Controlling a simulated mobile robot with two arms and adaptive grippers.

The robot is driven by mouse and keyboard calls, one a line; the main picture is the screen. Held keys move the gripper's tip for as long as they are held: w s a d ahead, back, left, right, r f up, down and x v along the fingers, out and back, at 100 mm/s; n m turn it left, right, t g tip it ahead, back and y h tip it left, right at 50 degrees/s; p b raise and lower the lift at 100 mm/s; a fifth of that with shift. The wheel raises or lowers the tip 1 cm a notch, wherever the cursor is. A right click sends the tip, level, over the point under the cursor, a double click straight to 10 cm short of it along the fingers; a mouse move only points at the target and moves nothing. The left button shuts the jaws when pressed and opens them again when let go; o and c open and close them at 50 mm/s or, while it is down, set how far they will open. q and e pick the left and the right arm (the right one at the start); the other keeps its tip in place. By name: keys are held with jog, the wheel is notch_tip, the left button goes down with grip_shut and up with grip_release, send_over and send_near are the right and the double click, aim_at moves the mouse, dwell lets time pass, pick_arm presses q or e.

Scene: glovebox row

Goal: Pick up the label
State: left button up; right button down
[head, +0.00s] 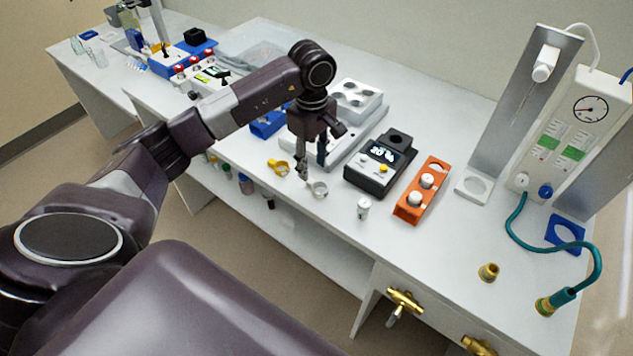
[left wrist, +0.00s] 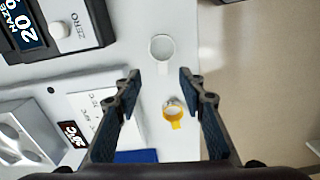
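I see no plain flat label; two small ring-shaped pieces with tabs lie on the white bench, and I cannot tell which is the label. One is yellow (head: 279,167), and in the left wrist view the yellow piece (left wrist: 173,115) shows between my fingers, nearer the right-hand one. The other is white (head: 319,189), and in the left wrist view it (left wrist: 162,48) lies beyond the fingertips. My left gripper (head: 303,172) is open and empty over the bench's front edge area, between the two pieces in the head view. My right gripper is not in view.
A dark meter (head: 378,165) with a lit display, an orange rack (head: 421,190) with white-capped vials and a small white vial (head: 363,208) stand to the right. A white block with wells (head: 358,100) is behind the gripper. The bench's front edge is close.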

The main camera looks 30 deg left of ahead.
aim_at(312, 181)
pick_arm(q)
jog(key=shift+s+f+p, duration=0.3)
notch_tip(312, 181, down, 4)
jog(key=shift+r+p, duration=0.25)
jog(key=shift+p, duration=0.6)
jog(key=shift+w+f, duration=0.1)
jog(key=shift+f, duration=0.4)
jog(key=c, duration=0.9)
